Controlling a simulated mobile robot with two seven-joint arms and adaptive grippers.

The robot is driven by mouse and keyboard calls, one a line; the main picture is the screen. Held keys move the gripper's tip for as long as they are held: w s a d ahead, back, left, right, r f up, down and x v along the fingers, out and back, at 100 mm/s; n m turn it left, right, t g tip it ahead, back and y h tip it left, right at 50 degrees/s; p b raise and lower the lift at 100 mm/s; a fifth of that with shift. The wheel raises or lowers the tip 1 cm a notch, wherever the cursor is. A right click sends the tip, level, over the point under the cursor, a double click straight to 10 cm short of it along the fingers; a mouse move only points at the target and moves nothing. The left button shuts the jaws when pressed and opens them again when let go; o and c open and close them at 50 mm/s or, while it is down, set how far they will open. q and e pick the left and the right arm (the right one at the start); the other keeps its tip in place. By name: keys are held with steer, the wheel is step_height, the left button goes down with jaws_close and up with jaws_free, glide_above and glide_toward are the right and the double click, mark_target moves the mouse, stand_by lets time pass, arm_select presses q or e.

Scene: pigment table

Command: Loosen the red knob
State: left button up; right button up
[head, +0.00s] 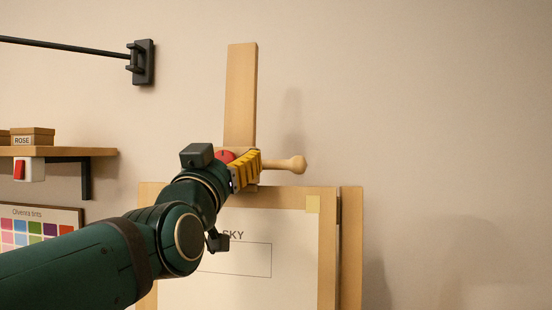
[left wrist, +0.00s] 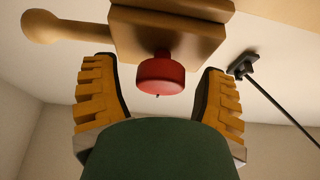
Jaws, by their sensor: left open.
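The red knob (left wrist: 161,74) is a short round cap under a wooden block (left wrist: 165,35) in the left wrist view. In the head view the knob (head: 225,156) shows partly, at the foot of the upright wooden mast (head: 240,95) of the easel. My left gripper (left wrist: 160,88) is open, with one yellow-padded finger on each side of the knob and a gap to both. In the head view my left gripper (head: 245,171) hides part of the knob and block. My right gripper is in neither view.
A wooden handle (head: 286,165) sticks out right of the block. The easel's framed board (head: 300,250) stands below, behind my left arm. A shelf (head: 80,151) with boxes and a colour chart (head: 40,225) are at left. The wall at right is clear.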

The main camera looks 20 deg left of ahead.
arm_select(q)
steer(key=c, duration=1.2)
steer(key=shift+o, duration=0.2)
